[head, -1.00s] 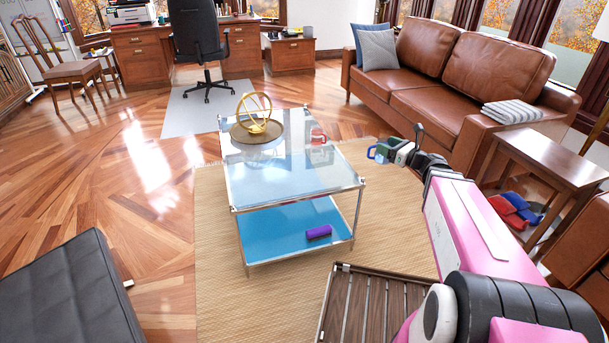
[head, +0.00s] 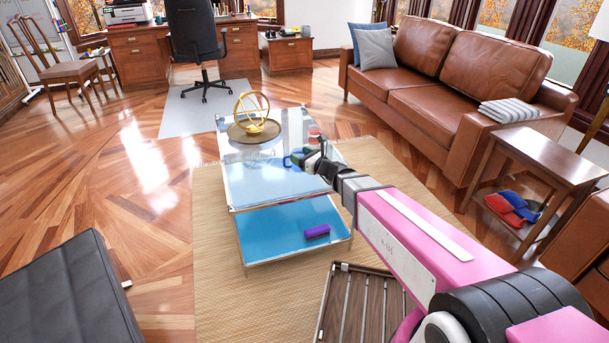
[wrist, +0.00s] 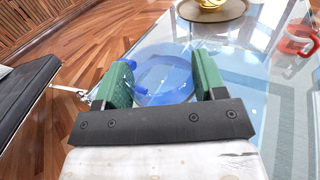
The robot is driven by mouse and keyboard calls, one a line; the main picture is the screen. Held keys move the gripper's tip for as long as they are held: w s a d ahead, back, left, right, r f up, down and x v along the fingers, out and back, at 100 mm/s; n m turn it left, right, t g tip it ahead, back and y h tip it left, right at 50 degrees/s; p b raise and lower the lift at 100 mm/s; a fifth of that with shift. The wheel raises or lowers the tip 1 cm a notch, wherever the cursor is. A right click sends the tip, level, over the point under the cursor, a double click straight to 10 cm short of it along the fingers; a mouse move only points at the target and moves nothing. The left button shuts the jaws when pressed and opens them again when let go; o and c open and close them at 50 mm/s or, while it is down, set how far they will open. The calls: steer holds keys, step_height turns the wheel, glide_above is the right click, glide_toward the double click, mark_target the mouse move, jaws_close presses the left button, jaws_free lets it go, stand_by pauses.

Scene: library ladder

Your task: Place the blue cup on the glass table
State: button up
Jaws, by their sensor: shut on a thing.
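The blue cup (wrist: 163,78) is between the two green fingers of my gripper (wrist: 160,80) in the wrist view, with its handle at the left finger. In the head view the blue cup (head: 295,159) shows at the tip of my gripper (head: 308,158), over the right part of the glass table (head: 262,188). My gripper is shut on the cup. I cannot tell whether the cup touches the glass. The table has a clear top, a metal frame and a blue lower shelf.
A round tray (head: 254,131) with a gold ring ornament (head: 251,112) stands at the table's far end. A red cup (wrist: 298,40) stands on the glass at right. A purple item (head: 317,232) lies on the lower shelf. The near left top is clear.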

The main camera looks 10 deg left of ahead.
steer(key=shift+s+a+f, duration=0.1)
steer(key=shift+a+f, duration=0.05)
steer(key=shift+a, duration=0.3)
steer(key=shift+a+f, duration=0.1)
steer(key=shift+f, duration=0.05)
steer(key=shift+w+d+f, duration=0.15)
steer(key=shift+w+f, duration=2.55)
steer(key=shift+w, duration=0.2)
steer(key=shift+w+d+f, duration=0.15)
steer(key=shift+w+f, duration=2.5)
steer(key=shift+w, duration=0.2)
steer(key=shift+f, duration=0.2)
steer(key=o, duration=1)
steer(key=shift+r, duration=0.1)
